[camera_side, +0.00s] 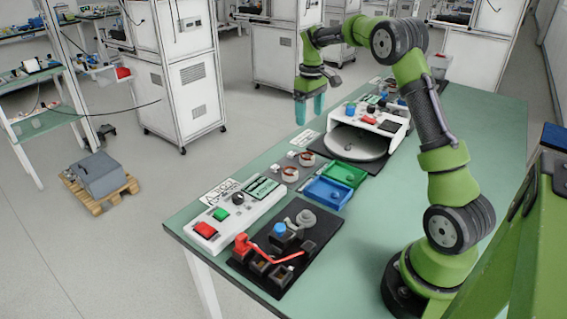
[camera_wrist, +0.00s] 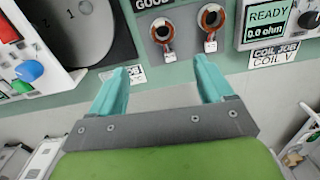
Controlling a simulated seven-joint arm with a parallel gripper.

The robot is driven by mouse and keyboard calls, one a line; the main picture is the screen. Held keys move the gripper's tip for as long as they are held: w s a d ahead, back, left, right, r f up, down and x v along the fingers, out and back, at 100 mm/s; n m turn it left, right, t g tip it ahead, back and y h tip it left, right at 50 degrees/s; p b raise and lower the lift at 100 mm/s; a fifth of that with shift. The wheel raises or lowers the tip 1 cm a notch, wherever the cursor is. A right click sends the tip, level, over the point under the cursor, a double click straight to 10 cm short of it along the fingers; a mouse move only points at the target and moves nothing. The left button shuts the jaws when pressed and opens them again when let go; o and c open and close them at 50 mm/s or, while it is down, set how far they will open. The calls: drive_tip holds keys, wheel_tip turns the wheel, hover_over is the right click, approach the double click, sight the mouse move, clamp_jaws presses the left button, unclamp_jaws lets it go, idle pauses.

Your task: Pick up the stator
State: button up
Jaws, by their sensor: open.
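Two stators, copper-coloured rings with white parts, sit apart on a grey plate marked "GOOD" in the wrist view: one stator (camera_wrist: 162,31) left of centre and the other stator (camera_wrist: 211,18) to its right. In the side view they are small on the table, a nearer one (camera_side: 290,173) and a farther one (camera_side: 307,158). My gripper (camera_side: 310,108) points down with teal fingers, above the table's left edge and apart from both stators. In the wrist view my gripper (camera_wrist: 160,75) is open and empty, with both stators beyond its fingertips.
A tester box (camera_side: 240,210) with buttons and a "READY" display (camera_wrist: 268,18) stands near the stators. Blue (camera_side: 327,194) and green (camera_side: 345,174) trays lie beside them. A black fixture (camera_side: 320,235) is at the front, a grey turntable (camera_side: 350,147) under a white bridge behind.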

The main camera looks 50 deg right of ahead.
hover_over(307, 154)
drive_tip(key=f, duration=0.9)
drive_tip(key=shift+s+a, duration=0.35)
drive_tip(key=shift+a, duration=0.05)
drive_tip(key=shift+s+a+f, duration=0.1)
drive_tip(key=shift+a+f, duration=0.05)
drive_tip(key=shift+f, duration=1.25)
drive_tip(key=shift+a+f, duration=0.1)
drive_tip(key=shift+f, duration=1.25)
drive_tip(key=shift+c, duration=0.3)
drive_tip(key=c, duration=1.2)
